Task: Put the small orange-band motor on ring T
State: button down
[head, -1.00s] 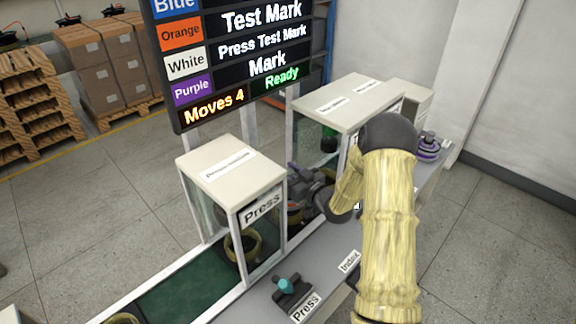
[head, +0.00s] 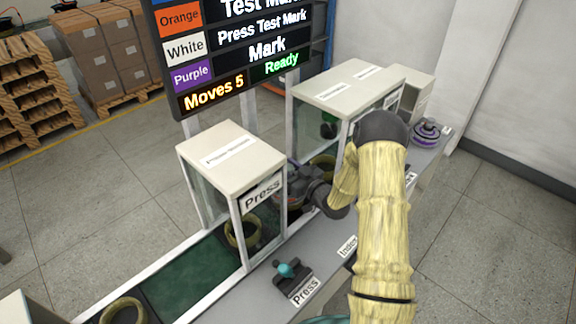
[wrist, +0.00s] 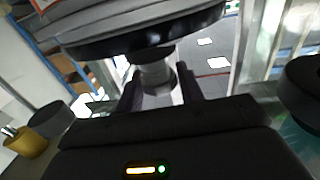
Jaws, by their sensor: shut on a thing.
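My gripper (wrist: 160,88) is shut on the pale shaft of a motor (wrist: 130,35). The motor's dark, wide body fills the top of the wrist view. Its band is mostly hidden, with only a sliver of red-orange at the top left edge. In the head view my gripper (head: 312,186) is low over the line, between the Press booth and the booth behind it. A yellow ring (head: 322,163) shows just behind my gripper, partly hidden. Another yellow ring (head: 243,232) sits inside the Press booth. I cannot read which ring is T.
The Press booth (head: 232,158) and a larger booth (head: 345,88) flank the gripper. A teal-knobbed Press control (head: 288,270) stands on the grey ledge. A purple-banded motor (head: 426,132) stands at the far right. A third ring (head: 124,311) lies at the near belt end. The sign (head: 245,50) hangs behind.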

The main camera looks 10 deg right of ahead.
jog(key=shift+r, duration=0.15)
jog(key=c, duration=0.9)
grip_release()
jog(key=b+v, duration=0.3)
jog(key=v, duration=0.9)
